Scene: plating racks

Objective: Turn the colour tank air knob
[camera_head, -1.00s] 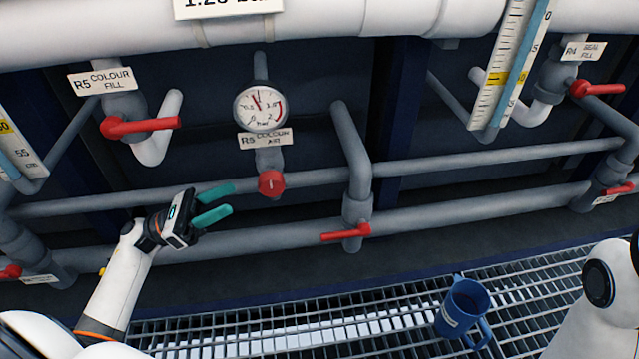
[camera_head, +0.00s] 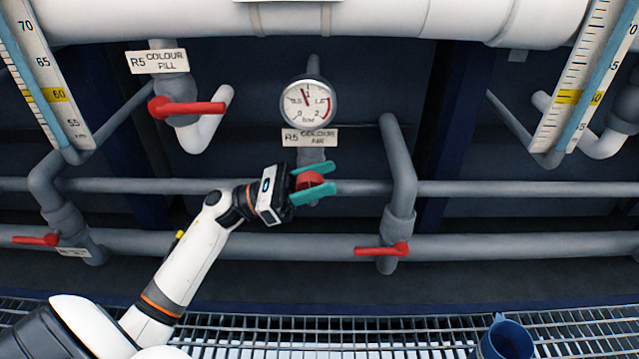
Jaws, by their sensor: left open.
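The red colour air knob (camera_head: 310,181) sits on a short grey pipe below a round pressure gauge (camera_head: 308,103) and a label (camera_head: 309,138) reading "R5 COLOUR AIR". The gauge needle points a little left of straight up. My left gripper (camera_head: 316,182) comes in from the left. Its teal fingers are open, one above and one below the knob, with the knob between them. I cannot tell whether either finger touches it. Part of the knob is hidden by the fingers. My right gripper is out of view.
A red lever (camera_head: 187,108) on the "R5 COLOUR FILL" valve is up and left. Other red levers are at lower left (camera_head: 36,240) and right of the knob (camera_head: 382,250). Level scales stand at both sides. A blue jug (camera_head: 506,342) is on the grating at lower right.

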